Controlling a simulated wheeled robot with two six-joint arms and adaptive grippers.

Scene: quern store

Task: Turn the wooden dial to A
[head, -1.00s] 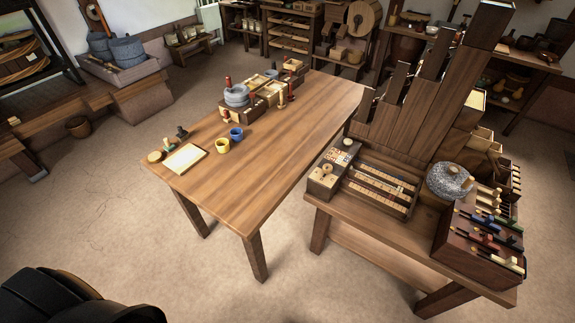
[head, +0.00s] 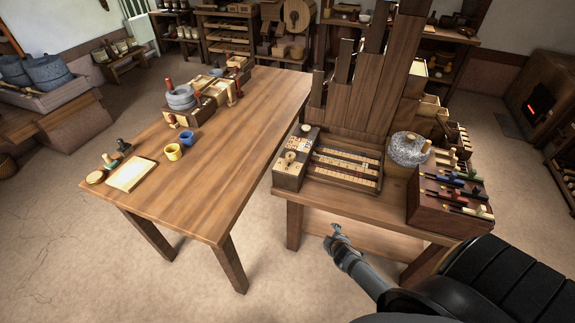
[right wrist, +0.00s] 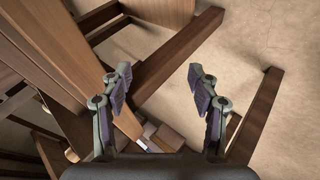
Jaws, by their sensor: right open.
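A round wooden dial (head: 290,157) appears to sit on the near end of a small dark box (head: 290,176) with a pale top, at the left of the bench with the tall boards. Its letters and pointer are too small to read in the head view. My right gripper (head: 336,231) is in front of the bench, below its top and apart from the dial. In the right wrist view the right gripper (right wrist: 160,76) is open with nothing between its fingers, with floor and wooden legs beyond. The dial is not seen there. My left gripper is not in view.
The bench (head: 358,196) also holds a tray of lettered strips (head: 345,168), a speckled stone pot (head: 408,150) and a dark rack with coloured pegs (head: 447,199). A long table (head: 225,150) with cups stands to the left. Open floor lies between them.

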